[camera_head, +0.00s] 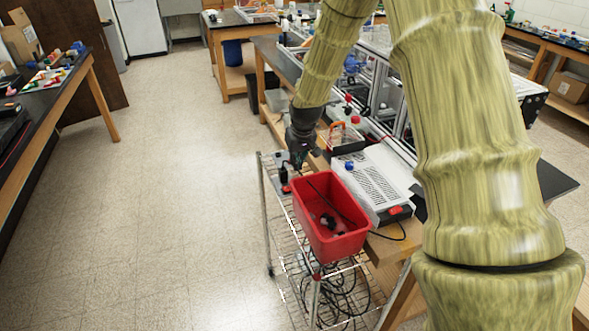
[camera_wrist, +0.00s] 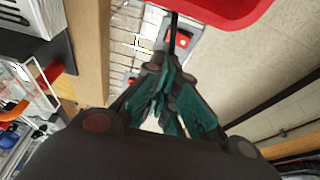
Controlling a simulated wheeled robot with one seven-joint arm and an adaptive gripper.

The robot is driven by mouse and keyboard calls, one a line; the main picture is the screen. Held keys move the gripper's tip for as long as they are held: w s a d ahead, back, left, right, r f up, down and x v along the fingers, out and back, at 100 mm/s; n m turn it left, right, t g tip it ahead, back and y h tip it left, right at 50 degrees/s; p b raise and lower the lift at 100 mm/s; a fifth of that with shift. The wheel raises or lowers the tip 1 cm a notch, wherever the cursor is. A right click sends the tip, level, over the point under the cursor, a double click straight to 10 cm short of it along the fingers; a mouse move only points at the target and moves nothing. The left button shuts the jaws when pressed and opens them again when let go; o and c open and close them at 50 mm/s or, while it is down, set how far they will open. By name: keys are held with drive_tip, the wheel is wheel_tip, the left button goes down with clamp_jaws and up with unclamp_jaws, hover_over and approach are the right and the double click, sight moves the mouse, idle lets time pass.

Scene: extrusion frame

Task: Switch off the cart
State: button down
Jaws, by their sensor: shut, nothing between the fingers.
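The cart (camera_head: 263,205) is a wire-shelf trolley in the middle of the head view. A grey power strip or switch box lies at its back end, with a red switch (camera_head: 286,188) on it. In the wrist view a red switch (camera_wrist: 182,39) shows on a grey box just beyond the fingers, and a second small red spot lies to its left. My gripper (camera_head: 298,163) is above that end of the cart, pointing down. In the wrist view my gripper (camera_wrist: 168,85) is shut and empty, with teal finger pads. Contact with the switch and the switch's position cannot be told.
A red bin (camera_head: 318,244) with dark items stands on the cart, close to my gripper. A wooden bench with a grey device (camera_head: 372,180) stands to the right. Black cables (camera_head: 340,292) hang on the lower shelf. The floor at left is clear.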

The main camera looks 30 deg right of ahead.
drive_tip(key=shift+b+v, duration=0.6)
drive_tip(key=shift+v, duration=1.7)
drive_tip(key=shift+d+f, duration=0.1)
drive_tip(key=shift+d, duration=0.05)
drive_tip(key=b, duration=0.2)
drive_tip(key=a+y+b, duration=0.1)
drive_tip(key=b, duration=0.1)
drive_tip(key=shift+a+r, duration=0.15)
drive_tip(key=shift+r, duration=0.1)
drive_tip(key=p, duration=0.3)
hover_over(287, 188)
drive_tip(key=d, duration=0.1)
wheel_tip(287, 188, down, 9)
drive_tip(key=shift+s+f, duration=0.1)
drive_tip(key=shift+a+f+p, duration=0.3)
drive_tip(key=shift+f+p, duration=0.1)
drive_tip(key=shift+f, duration=0.65)
drive_tip(key=shift+a+f+p, duration=0.25)
drive_tip(key=shift+f+p, duration=0.1)
drive_tip(key=shift+f, duration=0.7)
